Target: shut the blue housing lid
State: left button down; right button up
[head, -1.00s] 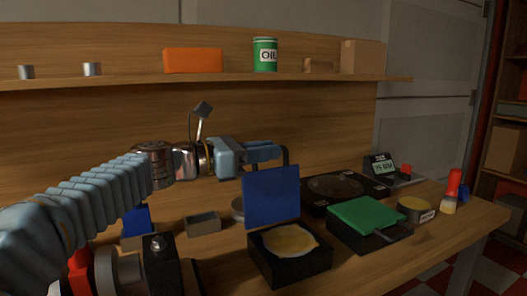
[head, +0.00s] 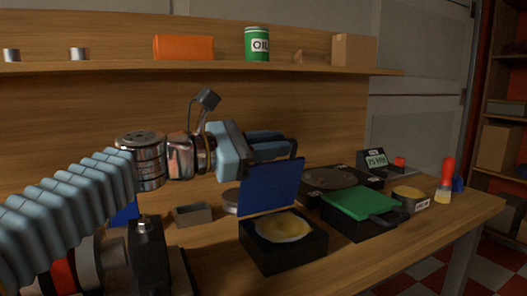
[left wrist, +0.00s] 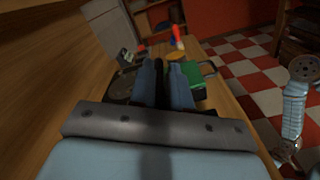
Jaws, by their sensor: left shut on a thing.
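The blue housing lid (head: 270,188) stands raised at the back of its open black housing (head: 284,246), which has a tan round disc inside. In the head view my left gripper (head: 291,144) is at the lid's top edge, reaching in from the left. Its fingers are close together and shut on the lid, though the contact is mostly hidden. In the left wrist view the fingers (left wrist: 166,72) point ahead with a narrow dark strip between them. My right gripper is not in view.
A black box with a green lid (head: 359,202) stands right of the blue-lidded housing. A flat black unit (head: 339,177) lies behind it. A small grey tray (head: 193,213) sits to the left. A yellow tin (head: 411,198) and a red-topped bottle (head: 447,180) are farther right.

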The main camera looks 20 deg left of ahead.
pick_arm(q)
jog(key=shift+s+d+f+m+b, duration=0.3)
jog(key=shift+s+d+m+b, duration=0.15)
jog(key=shift+d+m, duration=0.1)
jog(key=shift+s+d+f+m+b, duration=0.3)
jog(key=shift+s+d+m+b, duration=0.15)
jog(key=shift+d+m, duration=0.1)
jog(key=c, duration=1.2)
grip_release()
jog(key=shift+o, duration=0.2)
jog(key=shift+a, duration=0.1)
jog(key=v, duration=1.3)
jog(key=shift+s+a, duration=0.2)
jog(key=shift+s, duration=0.15)
